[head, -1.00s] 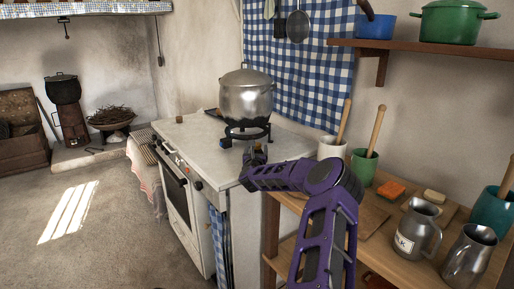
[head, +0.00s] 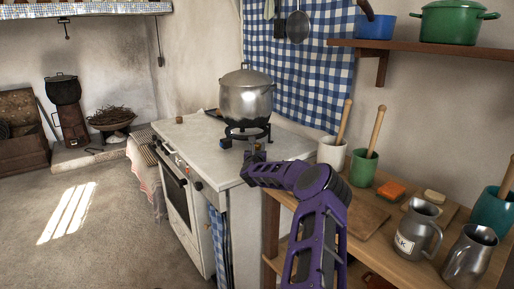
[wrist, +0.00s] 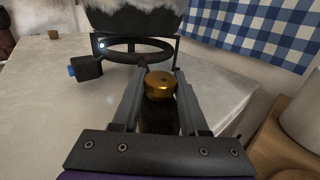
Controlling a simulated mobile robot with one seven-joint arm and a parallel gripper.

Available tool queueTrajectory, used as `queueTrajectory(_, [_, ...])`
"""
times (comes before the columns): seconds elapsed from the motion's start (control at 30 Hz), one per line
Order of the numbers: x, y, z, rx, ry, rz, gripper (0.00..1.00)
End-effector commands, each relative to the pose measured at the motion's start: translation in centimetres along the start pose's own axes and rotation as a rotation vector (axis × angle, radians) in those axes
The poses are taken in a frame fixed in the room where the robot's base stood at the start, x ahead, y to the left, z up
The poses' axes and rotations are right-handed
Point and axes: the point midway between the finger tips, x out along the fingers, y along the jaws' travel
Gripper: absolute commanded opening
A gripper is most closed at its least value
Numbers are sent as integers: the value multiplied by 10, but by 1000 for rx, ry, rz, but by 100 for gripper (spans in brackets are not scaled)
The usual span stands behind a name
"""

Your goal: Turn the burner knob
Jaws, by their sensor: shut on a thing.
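The burner knob (wrist: 160,86) is round and brass-coloured, with a small dark mark on top. In the wrist view it sits between the two grey fingers of my gripper (wrist: 156,92), which is shut on it. The black burner ring (wrist: 138,50) is just beyond it, with a silver pot (head: 246,95) on top. In the head view my gripper (head: 256,148) is low in front of the burner stand (head: 247,131), over the white stove top (head: 190,133). The knob is too small to make out there.
A black block with a blue end (wrist: 72,70) juts from the burner's left side. A wooden counter (head: 367,217) to the right holds a white cup (head: 331,152), a green cup (head: 363,168) and metal jugs. The stove top left of the burner is mostly clear.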

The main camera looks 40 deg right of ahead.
Motion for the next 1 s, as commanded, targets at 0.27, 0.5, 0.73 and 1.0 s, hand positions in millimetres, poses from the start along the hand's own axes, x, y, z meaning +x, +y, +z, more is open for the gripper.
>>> queueTrajectory(0.27, [0, 0, 0, 0, 0, 1, 0])
queueTrajectory(0.5, [0, -2, 0, 1, 1, 44, 0])
queueTrajectory(0.73, [0, -3, -1, 3, 1, 149, 0])
queueTrajectory(1.0, [0, -3, -1, 6, 1, 289, 0])
